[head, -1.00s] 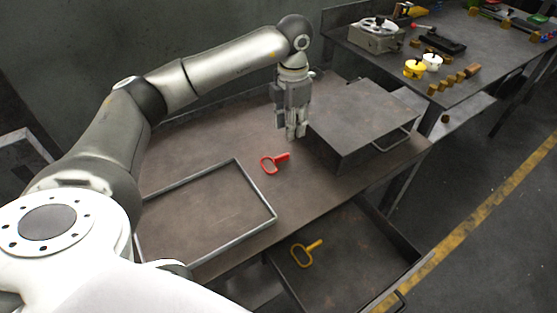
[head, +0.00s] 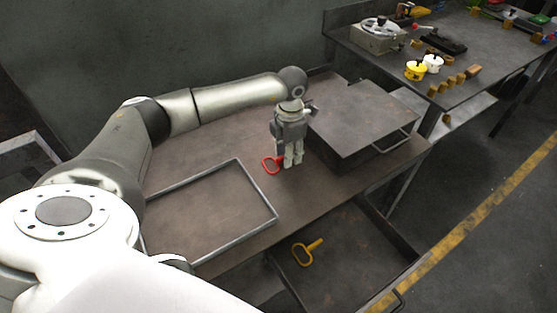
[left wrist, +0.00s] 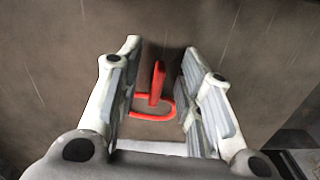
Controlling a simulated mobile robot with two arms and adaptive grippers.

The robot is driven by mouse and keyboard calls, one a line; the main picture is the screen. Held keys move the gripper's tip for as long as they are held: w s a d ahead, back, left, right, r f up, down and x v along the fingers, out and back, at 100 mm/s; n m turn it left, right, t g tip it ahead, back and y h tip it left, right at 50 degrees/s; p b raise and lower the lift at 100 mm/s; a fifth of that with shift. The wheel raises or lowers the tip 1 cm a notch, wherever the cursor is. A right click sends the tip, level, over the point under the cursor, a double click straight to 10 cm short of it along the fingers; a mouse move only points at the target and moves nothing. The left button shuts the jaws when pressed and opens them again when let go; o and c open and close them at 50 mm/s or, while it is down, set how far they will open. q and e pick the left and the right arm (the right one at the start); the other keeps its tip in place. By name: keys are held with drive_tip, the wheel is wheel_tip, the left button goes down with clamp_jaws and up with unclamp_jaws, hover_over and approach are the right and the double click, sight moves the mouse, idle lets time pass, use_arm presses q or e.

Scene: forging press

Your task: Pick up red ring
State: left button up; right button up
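The red ring (head: 270,165) lies on the brown worktable, with a loop and a short straight handle. In the head view its handle is hidden behind my left gripper (head: 292,162). In the left wrist view the red ring (left wrist: 156,92) shows between the two fingers of the left gripper (left wrist: 158,75), its handle pointing up the picture. The fingers are spread apart and do not visibly touch it. My left gripper points down just above the table. My right gripper is not in view.
A grey metal box (head: 362,118) stands close to the right of the gripper. A metal frame (head: 262,196) lies on the table to the left. An open drawer (head: 350,262) below holds a yellow ring (head: 306,253). A second bench (head: 455,60) carries several parts.

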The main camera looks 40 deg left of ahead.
use_arm(q)
clamp_jaws()
drive_tip(key=shift+r, duration=0.15)
